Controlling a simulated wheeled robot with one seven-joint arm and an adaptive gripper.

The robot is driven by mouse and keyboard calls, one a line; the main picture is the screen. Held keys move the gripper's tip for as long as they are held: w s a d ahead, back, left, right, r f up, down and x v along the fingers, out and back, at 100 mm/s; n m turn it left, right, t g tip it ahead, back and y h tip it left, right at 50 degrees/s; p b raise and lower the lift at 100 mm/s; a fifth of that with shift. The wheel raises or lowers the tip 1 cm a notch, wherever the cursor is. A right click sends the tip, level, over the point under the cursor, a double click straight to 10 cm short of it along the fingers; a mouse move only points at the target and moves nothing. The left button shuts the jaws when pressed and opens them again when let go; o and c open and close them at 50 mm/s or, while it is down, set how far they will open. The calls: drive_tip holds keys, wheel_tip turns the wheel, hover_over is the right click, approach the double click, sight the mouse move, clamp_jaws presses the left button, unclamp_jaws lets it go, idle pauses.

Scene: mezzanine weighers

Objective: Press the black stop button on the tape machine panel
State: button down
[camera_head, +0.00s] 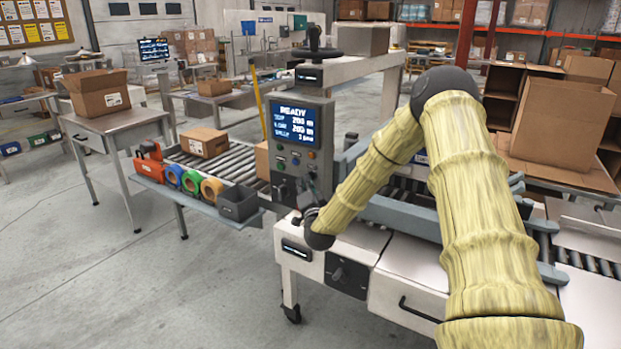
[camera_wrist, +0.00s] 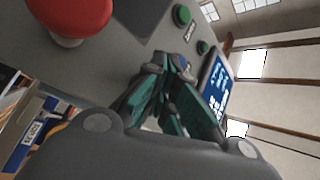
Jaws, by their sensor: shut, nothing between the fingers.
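The tape machine's grey control panel (camera_head: 321,118) stands upright in the head view, with a lit blue READY screen (camera_head: 295,122) and small buttons below it. My gripper (camera_head: 284,190) is at the panel's lower part, dark against it. In the wrist view my gripper (camera_wrist: 170,68) is shut and empty, its fingertips close to the panel face (camera_wrist: 120,50). I cannot tell whether they touch it. A large red mushroom button (camera_wrist: 70,18), green buttons (camera_wrist: 182,15) and the screen (camera_wrist: 216,85) show around it. I cannot make out the black stop button; the fingers may hide it.
A roller conveyor (camera_head: 240,163) with a carton (camera_head: 204,142) lies left of the panel. Tape rolls (camera_head: 192,181) and a dark bin (camera_head: 238,203) sit along its front ledge. A large open carton (camera_head: 562,120) stands at right.

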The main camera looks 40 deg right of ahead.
drive_tip(key=shift+s+a, duration=0.25)
drive_tip(key=shift+a, duration=0.3)
drive_tip(key=shift+a, duration=0.1)
drive_tip(key=a, duration=0.1)
drive_tip(key=s+a, duration=0.1)
drive_tip(key=a, duration=0.1)
drive_tip(key=s+a+b, duration=0.1)
drive_tip(key=shift+a, duration=0.2)
idle(0.3)
idle(0.6)
